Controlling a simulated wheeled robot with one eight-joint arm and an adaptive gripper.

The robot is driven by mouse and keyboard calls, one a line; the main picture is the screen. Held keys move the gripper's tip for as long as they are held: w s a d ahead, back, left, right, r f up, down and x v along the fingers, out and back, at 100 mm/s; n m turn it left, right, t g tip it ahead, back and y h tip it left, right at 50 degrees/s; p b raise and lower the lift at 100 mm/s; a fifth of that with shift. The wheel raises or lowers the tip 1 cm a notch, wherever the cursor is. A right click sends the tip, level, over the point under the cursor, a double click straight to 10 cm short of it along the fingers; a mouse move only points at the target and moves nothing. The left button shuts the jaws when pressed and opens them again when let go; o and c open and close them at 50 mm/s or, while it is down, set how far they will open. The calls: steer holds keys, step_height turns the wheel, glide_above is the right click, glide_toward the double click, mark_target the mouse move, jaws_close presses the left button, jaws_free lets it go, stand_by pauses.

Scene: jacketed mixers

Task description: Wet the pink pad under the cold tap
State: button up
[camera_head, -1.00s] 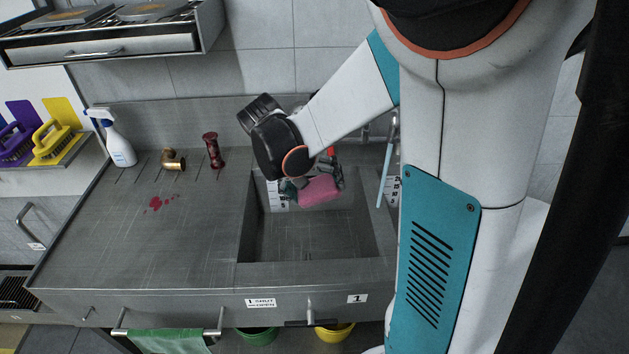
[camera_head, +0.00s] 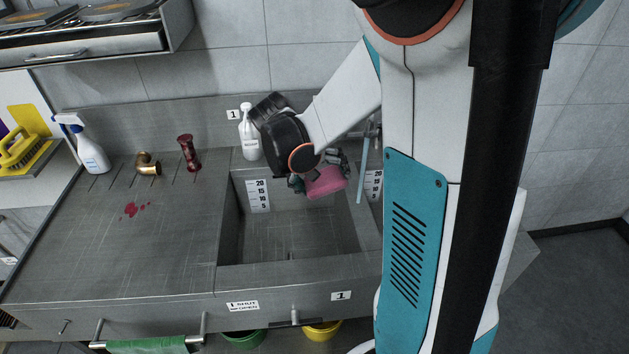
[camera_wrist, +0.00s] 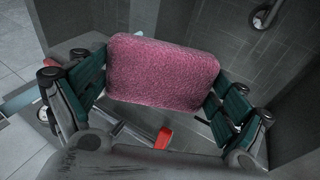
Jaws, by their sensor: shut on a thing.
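The pink pad (camera_head: 326,182) is a soft rounded block, held above the sink (camera_head: 300,238) near its back right part. My gripper (camera_wrist: 163,82) is shut on it, with green finger pads at the pad's two ends in the wrist view (camera_wrist: 160,72). In the head view my gripper (camera_head: 318,181) is partly hidden by my own wrist. A red-tipped fitting (camera_wrist: 163,138) shows below the pad in the wrist view; I cannot tell whether it is the cold tap. No running water is visible.
A white bottle (camera_head: 249,133) stands behind the sink. A spray bottle (camera_head: 90,150), a brass elbow (camera_head: 147,164) and a dark red piece (camera_head: 188,153) stand on the left counter near a red stain (camera_head: 131,209). A pale blue upright bar (camera_head: 362,172) is close right of the pad.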

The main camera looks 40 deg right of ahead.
steer(key=s+d+f+b, duration=0.1)
steer(key=d, duration=0.6)
steer(key=shift+d+f, duration=0.2)
steer(key=shift+f, duration=0.05)
steer(key=shift+a, duration=0.1)
stand_by(0.5)
steer(key=s+a, duration=0.4)
steer(key=a, duration=0.2)
steer(key=shift+s+a, duration=0.15)
steer(key=shift+a, duration=0.1)
stand_by(0.5)
steer(key=shift+r, duration=0.1)
stand_by(1.1)
steer(key=s+a+r+p, duration=0.2)
steer(key=a+r+p, duration=0.1)
steer(key=a+r, duration=0.1)
steer(key=shift+s+p, duration=0.35)
steer(key=shift+p, duration=0.05)
steer(key=shift+s+a+f, duration=0.1)
steer(key=shift+a, duration=0.05)
stand_by(0.6)
